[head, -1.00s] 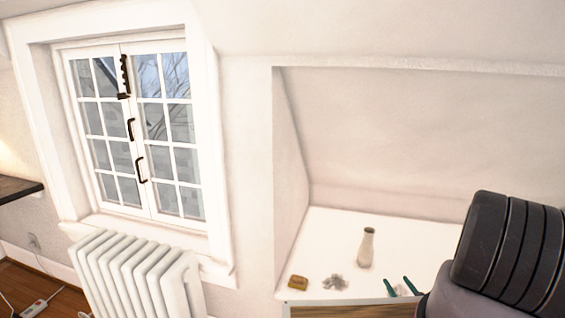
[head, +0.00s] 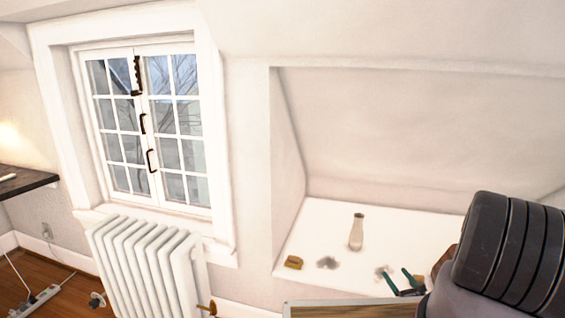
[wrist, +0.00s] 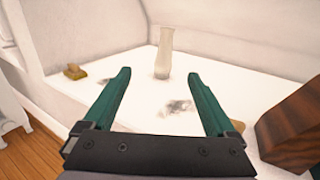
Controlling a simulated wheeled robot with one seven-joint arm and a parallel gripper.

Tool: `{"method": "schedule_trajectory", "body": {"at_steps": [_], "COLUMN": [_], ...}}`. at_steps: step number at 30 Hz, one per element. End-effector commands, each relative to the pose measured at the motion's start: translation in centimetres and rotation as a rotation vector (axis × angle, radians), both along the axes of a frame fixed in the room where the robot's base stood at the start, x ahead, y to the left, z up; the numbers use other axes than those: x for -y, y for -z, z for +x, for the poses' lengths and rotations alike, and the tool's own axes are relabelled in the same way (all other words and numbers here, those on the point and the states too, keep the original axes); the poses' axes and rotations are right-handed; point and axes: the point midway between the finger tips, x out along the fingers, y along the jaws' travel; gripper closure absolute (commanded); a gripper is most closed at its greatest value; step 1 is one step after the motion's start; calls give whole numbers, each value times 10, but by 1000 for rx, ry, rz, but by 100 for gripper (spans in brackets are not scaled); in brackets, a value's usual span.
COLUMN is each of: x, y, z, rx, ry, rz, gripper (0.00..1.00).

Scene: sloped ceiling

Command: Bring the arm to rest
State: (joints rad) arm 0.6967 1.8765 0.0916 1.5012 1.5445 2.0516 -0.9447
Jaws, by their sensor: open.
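My gripper (head: 398,273) is open and empty, its two green fingers spread above the white ledge in the alcove. In the wrist view my gripper (wrist: 159,76) points toward the pale vase (wrist: 165,50), which stands upright beyond the fingertips. The vase (head: 356,232) stands left of the gripper in the head view. A grey patch or crumpled thing (wrist: 176,106) lies on the ledge between the fingers; I cannot tell which. My dark arm covers the right end of the ledge in the head view.
The white ledge (head: 330,215) also holds a small yellow-brown block (head: 293,262) and a grey thing (head: 327,262). A dark brown wooden thing (wrist: 290,130) stands close right of the gripper. A radiator (head: 150,260) is below the window (head: 150,125); floor shows at lower left.

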Motion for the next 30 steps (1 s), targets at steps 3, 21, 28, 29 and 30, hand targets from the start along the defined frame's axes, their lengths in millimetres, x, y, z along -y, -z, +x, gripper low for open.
{"method": "schedule_trajectory", "body": {"at_steps": [3, 21, 28, 29, 30], "x": [-3, -70, -126, -132, -142], "y": [-18, -229, -345, -359, -377], "z": [13, 92, 86, 82, 77], "rx": [15, 127, 152, 153, 156], "ry": [-45, -578, -880, -916, -962], "rz": [-12, -207, -391, -417, -457], "gripper": [9, 9, 9, 9, 9]}}
